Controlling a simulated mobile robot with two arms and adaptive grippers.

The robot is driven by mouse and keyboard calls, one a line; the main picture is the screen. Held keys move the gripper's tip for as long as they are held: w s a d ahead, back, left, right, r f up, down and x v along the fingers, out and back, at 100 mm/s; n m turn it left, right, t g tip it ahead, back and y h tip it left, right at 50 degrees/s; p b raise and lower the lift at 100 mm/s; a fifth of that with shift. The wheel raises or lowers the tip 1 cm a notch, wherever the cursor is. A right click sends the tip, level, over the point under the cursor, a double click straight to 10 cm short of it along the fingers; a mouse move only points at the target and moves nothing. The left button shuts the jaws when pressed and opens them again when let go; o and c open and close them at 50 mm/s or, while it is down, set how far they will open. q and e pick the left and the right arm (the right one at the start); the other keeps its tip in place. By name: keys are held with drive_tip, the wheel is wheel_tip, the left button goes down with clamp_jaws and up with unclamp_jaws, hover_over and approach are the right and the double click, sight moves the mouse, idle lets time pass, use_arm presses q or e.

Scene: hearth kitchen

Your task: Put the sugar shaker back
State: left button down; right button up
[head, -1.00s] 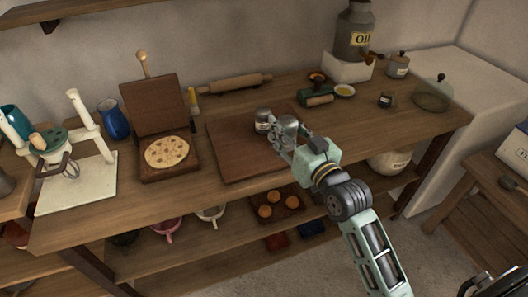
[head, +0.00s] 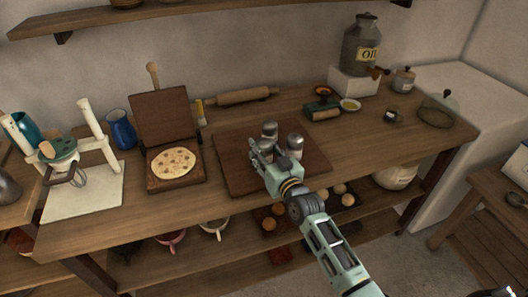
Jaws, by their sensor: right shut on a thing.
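Two small metal-topped shakers stand on the dark wooden board in the middle of the counter. One shaker (head: 269,131) is farther back and the other shaker (head: 294,146) is just right of my right gripper. I cannot read which one holds sugar. My right gripper (head: 258,150) is low over the board (head: 235,178), shut on a small grey thing that its fingers mostly hide. It looks like metal, but I cannot tell whether it is the sugar shaker.
A press with a flatbread (head: 173,163) stands left of the board. A rolling pin (head: 245,97) lies behind it. An oil can (head: 362,45) on a white block, small bowls and a glass dome (head: 438,108) stand to the right. The counter right of the board is mostly clear.

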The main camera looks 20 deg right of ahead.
drive_tip(key=shift+f, duration=0.45)
drive_tip(key=shift+f, duration=0.1)
drive_tip(key=o, duration=1.2)
drive_tip(key=shift+f, duration=0.1)
drive_tip(key=shift+o, duration=0.2)
drive_tip(key=shift+r, duration=0.35)
drive_tip(key=s+d, duration=0.1)
drive_tip(key=s, duration=1.1)
drive_tip(key=shift+d+f+b, duration=0.15)
drive_tip(key=shift+d+b, duration=0.2)
drive_tip(key=shift+b, duration=0.05)
